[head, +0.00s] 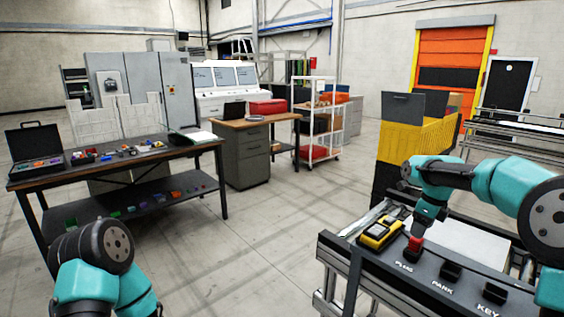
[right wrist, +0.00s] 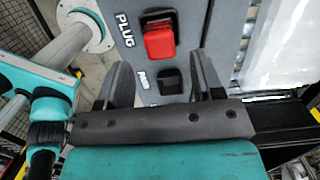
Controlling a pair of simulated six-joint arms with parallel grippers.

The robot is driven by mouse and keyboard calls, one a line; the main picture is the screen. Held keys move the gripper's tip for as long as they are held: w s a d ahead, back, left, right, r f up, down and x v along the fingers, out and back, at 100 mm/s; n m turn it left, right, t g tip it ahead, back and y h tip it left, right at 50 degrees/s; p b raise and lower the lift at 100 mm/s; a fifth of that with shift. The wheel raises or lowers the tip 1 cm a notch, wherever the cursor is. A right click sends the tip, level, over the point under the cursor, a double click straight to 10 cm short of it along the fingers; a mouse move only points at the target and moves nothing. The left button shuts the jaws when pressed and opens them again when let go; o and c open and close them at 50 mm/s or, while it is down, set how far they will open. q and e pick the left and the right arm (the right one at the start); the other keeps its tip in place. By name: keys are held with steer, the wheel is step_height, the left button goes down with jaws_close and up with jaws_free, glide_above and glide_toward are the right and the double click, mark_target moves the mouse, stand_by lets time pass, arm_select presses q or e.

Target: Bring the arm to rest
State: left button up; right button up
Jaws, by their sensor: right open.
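My right arm reaches in from the right in the head view. Its gripper (head: 427,212) is over the fixture panel, close to the red plug (head: 414,243), which sits at the label PLUG. In the right wrist view the gripper (right wrist: 160,78) has its two dark fingers spread with nothing held between them. The red plug (right wrist: 159,40) shows there beyond the fingertips, and the black PARK socket (right wrist: 172,80) lies between the fingers in the picture. My left arm shows at the lower left of the head view; its gripper is out of sight.
The dark panel (head: 412,282) has black sockets at PARK (head: 451,271) and KEY (head: 493,291). A yellow block with buttons (head: 380,234) stands left of the plug. A yellow bin (head: 415,140) is behind. A workbench (head: 120,165) stands left, with open floor between.

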mark_target(415, 240)
steer(key=r, duration=0.5)
steer(key=shift+s+d, duration=0.2)
steer(key=shift+d, duration=0.05)
steer(key=f, duration=0.7)
steer(key=w+a+f, duration=0.1)
steer(key=f, duration=0.3)
steer(key=shift+f, duration=0.2)
step_height(415, 240, up, 4)
steer(key=shift+f, duration=0.2)
steer(key=shift+s+a, duration=0.35)
steer(key=shift+s, duration=0.2)
